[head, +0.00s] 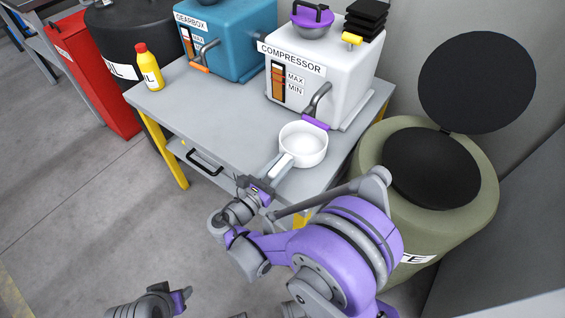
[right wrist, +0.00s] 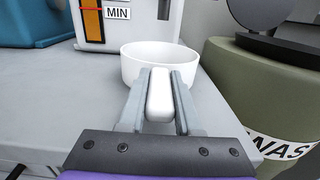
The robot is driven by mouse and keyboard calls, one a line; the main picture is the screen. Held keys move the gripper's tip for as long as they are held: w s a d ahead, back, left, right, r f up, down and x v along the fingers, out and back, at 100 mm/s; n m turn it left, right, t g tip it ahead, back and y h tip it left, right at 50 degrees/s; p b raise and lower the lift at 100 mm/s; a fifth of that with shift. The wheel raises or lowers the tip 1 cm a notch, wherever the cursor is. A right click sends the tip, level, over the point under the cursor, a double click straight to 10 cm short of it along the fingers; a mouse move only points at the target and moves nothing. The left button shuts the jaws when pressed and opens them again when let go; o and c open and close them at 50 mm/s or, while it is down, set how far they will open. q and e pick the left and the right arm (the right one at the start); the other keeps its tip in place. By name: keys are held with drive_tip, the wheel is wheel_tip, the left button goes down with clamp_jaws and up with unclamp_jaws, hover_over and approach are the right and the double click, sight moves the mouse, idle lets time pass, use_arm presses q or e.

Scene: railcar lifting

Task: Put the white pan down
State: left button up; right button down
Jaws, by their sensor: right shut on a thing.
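The white pan (head: 303,145) is at the front right of the grey table (head: 220,110), below the compressor's drain spout. It is upright and looks empty. I cannot tell whether its base touches the table top. My right gripper (head: 279,168) is shut on the pan's handle. In the right wrist view the white handle (right wrist: 159,96) lies between the two grey fingers, with the pan's bowl (right wrist: 150,60) beyond. My left gripper (head: 180,297) is low at the bottom of the head view, away from the table; its fingers are not clear.
The white compressor (head: 345,75) and the blue gearbox (head: 235,35) stand on the table. A yellow oil bottle (head: 149,68) stands at its left end. A green waste bin (head: 455,215) with its black lid raised is at the right. The table's front left is clear.

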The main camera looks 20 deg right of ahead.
drive_tip(key=c, duration=1.1)
unclamp_jaws()
drive_tip(key=shift+f, duration=0.2)
drive_tip(key=o, duration=0.5)
drive_tip(key=shift+r, duration=0.2)
drive_tip(key=v, duration=1.2)
